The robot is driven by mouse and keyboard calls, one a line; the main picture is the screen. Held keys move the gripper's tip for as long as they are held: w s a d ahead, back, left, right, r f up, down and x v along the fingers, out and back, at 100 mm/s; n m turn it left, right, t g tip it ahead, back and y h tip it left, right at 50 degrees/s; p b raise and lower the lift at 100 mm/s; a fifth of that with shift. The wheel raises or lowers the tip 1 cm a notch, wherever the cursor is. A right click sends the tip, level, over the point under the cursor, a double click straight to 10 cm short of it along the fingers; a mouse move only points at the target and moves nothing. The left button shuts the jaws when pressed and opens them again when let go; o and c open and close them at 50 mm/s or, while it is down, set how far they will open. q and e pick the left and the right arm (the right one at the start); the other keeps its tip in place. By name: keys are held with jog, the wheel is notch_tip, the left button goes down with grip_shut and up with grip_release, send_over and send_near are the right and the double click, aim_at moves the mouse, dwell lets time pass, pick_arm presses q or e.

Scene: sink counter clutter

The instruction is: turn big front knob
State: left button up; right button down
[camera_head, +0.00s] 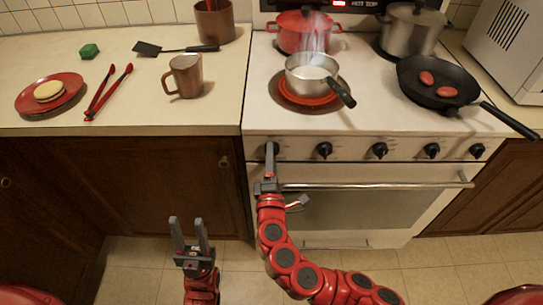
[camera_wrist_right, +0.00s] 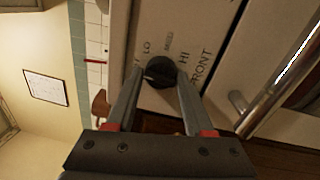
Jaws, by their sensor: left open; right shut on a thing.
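The stove's leftmost black knob (camera_wrist_right: 160,72) sits on the front panel, with markings LO, HI and FRONT around it in the right wrist view. My right gripper (camera_wrist_right: 160,82) is shut on this knob, one finger on each side. In the head view, my right gripper (camera_head: 271,149) reaches up to the left end of the knob row and mostly hides that knob. My left gripper (camera_head: 189,224) is open and empty, in front of the lower cabinets.
Several more knobs (camera_head: 380,150) line the panel. The oven handle (camera_head: 380,184) runs below, close to my right arm. A steaming pot (camera_head: 311,76) stands on the glowing front-left burner (camera_head: 304,101). A black pan (camera_head: 432,91) has its handle past the stove's right edge.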

jog(key=shift+f+n, duration=0.25)
jog(key=shift+n, duration=0.15)
jog(key=c, duration=0.6)
grip_release()
jog(key=shift+o, duration=1.4)
jog(key=shift+r, duration=0.1)
jog(key=s+f+b, duration=0.1)
jog(key=s+b, duration=0.1)
jog(key=s, duration=1.5)
jog(key=shift+s+f, duration=0.15)
jog(key=shift+s, duration=0.1)
jog(key=shift+w, duration=0.1)
